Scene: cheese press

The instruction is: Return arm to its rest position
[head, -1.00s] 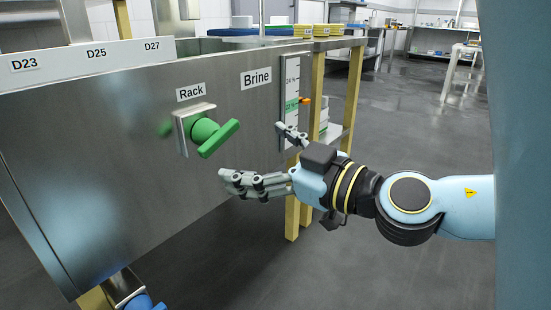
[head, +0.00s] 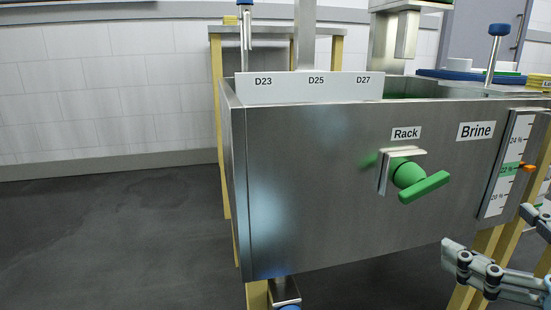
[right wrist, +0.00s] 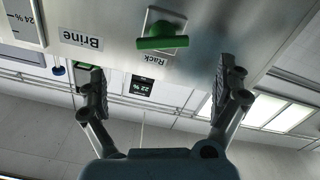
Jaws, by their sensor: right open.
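My right gripper (head: 520,254) shows at the lower right edge of the head view, its fingers spread apart and empty. In the right wrist view its two fingers (right wrist: 158,92) stand wide apart with nothing between them. The green handle labelled Rack (head: 415,181) is on the front of the steel brine tank (head: 330,220). The gripper is below and to the right of the handle, apart from it. The handle also shows upside down in the right wrist view (right wrist: 162,43). My right arm is mostly outside the head view. My left gripper is not seen.
A brine scale (head: 508,165) with an orange pointer is on the tank's right end, close to my right gripper. A label strip (head: 300,88) runs along the tank's top. Wooden legs (head: 257,295) stand below. The floor (head: 110,225) to the left is clear.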

